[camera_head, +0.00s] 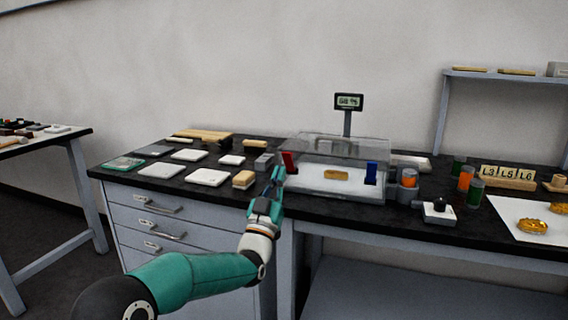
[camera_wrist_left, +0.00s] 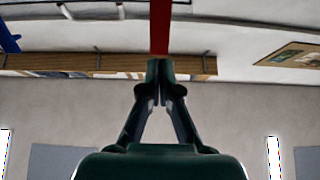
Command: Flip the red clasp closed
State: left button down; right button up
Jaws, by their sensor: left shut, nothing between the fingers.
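The red clasp (camera_head: 289,161) is at the left end of a clear case (camera_head: 340,148) on the dark bench. It stands up and leans a little. My left gripper (camera_head: 279,174) is right beside it, on its near left side. In the left wrist view the red clasp (camera_wrist_left: 160,28) is a narrow strip directly beyond the fingertips (camera_wrist_left: 160,66). The fingers are together with nothing between them. I cannot tell whether they touch the clasp. My right gripper is in neither view.
A blue clasp (camera_head: 371,172) is at the case's right end, and a golden fragment (camera_head: 336,175) lies inside. A display (camera_head: 348,102) stands behind. Pale tiles (camera_head: 207,177) and blocks lie left. Orange-and-green jars (camera_head: 466,178) and a grey-white device (camera_head: 438,211) stand right.

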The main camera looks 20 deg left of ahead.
aim_at(286, 155)
pick_arm(q)
jog(key=shift+x, duration=1.8)
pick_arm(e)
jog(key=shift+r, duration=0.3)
